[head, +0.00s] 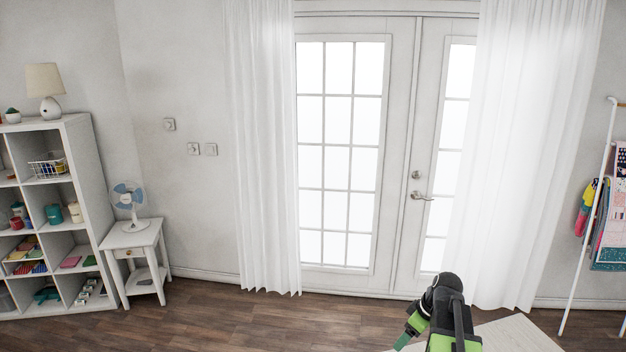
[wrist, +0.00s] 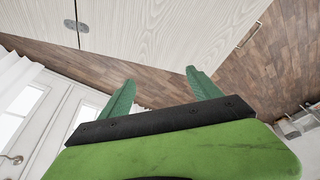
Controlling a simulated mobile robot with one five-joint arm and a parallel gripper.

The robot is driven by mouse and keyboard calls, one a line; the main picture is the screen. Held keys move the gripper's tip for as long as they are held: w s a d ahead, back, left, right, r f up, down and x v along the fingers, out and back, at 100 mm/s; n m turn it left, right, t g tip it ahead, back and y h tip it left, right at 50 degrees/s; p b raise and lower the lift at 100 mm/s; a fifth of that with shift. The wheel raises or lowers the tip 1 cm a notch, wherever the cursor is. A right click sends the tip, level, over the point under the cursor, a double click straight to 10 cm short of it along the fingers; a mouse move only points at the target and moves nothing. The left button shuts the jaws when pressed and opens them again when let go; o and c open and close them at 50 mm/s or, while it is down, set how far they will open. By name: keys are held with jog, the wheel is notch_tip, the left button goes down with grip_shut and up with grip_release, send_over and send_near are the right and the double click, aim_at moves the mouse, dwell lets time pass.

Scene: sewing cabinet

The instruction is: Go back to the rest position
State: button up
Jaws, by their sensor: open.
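My gripper (wrist: 158,95) shows in the wrist view with its two green fingers spread apart and nothing between them. Past the fingertips are the wooden floor and a pale wood-grain panel. In the head view, my arm is folded at the lower right, with a green finger (head: 404,340) pointing down to the left. The rest of the gripper is hidden there by the arm and the picture's edge.
A pale wood surface (head: 515,338) lies beside my arm. White double doors (head: 395,150) with curtains stand ahead. A shelf unit (head: 85,170) and a small table (head: 135,238) with a fan (head: 129,200) are left. A leaning rack (head: 590,215) with fabrics is right. The floor (head: 250,325) ahead is clear.

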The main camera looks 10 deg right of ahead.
jog(key=w+a+f+n+g+b, duration=0.1)
jog(key=a+f, duration=0.1)
jog(key=a, duration=1)
jog(key=w+a+f+g+b, duration=0.1)
jog(key=a, duration=1.2)
jog(key=s+a+f+m+g+h, duration=0.1)
jog(key=s+a+m+h, duration=0.1)
jog(key=s+a+m, duration=0.2)
jog(key=s+m, duration=0.1)
jog(key=m, duration=0.2)
jog(key=shift+s, duration=0.35)
